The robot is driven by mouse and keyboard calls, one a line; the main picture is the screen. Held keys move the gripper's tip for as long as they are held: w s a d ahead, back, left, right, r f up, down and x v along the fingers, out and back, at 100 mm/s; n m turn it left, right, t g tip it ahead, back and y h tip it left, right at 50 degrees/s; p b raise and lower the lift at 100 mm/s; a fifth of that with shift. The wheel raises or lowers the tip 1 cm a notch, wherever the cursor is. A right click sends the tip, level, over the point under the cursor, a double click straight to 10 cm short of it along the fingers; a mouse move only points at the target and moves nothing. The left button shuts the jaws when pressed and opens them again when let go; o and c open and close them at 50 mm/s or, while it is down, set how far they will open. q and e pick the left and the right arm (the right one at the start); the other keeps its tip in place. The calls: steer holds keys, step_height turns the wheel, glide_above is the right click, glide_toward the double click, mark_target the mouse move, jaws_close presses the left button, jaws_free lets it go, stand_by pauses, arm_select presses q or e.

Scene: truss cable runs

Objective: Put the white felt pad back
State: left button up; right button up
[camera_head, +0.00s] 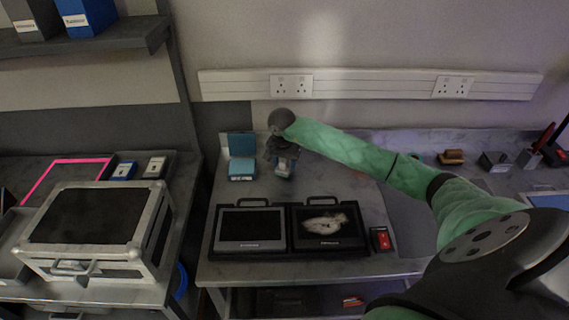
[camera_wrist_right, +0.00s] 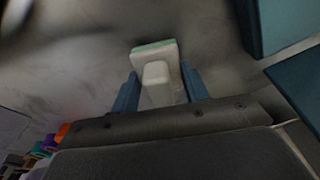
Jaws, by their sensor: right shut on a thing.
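My right gripper (camera_head: 282,160) is over the back of the middle table. It also shows in the right wrist view (camera_wrist_right: 160,92), its blue fingers shut on a white pad with a block-like grip (camera_wrist_right: 156,75) and a pale green edge. I take this for the white felt pad; its underside is hidden. In the head view the held pad (camera_head: 284,169) is small and partly covered by the gripper. An open blue box (camera_head: 242,178) with its lid up stands just left of the gripper. The left gripper is not in view.
Two black framed panels (camera_head: 250,246) lie at the table's front, the right one with a whitish patch (camera_head: 324,222). A red-and-black item (camera_head: 380,239) is beside them. A silver case (camera_head: 93,270) stands left. A brown-topped block (camera_head: 451,157) is at the back right.

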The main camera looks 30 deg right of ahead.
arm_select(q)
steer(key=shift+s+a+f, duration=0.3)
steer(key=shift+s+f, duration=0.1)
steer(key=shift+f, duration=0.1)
arm_select(e)
steer(key=shift+f, duration=0.55)
steer(key=shift+f, duration=0.1)
steer(key=o, duration=1)
steer(key=shift+c, duration=0.2)
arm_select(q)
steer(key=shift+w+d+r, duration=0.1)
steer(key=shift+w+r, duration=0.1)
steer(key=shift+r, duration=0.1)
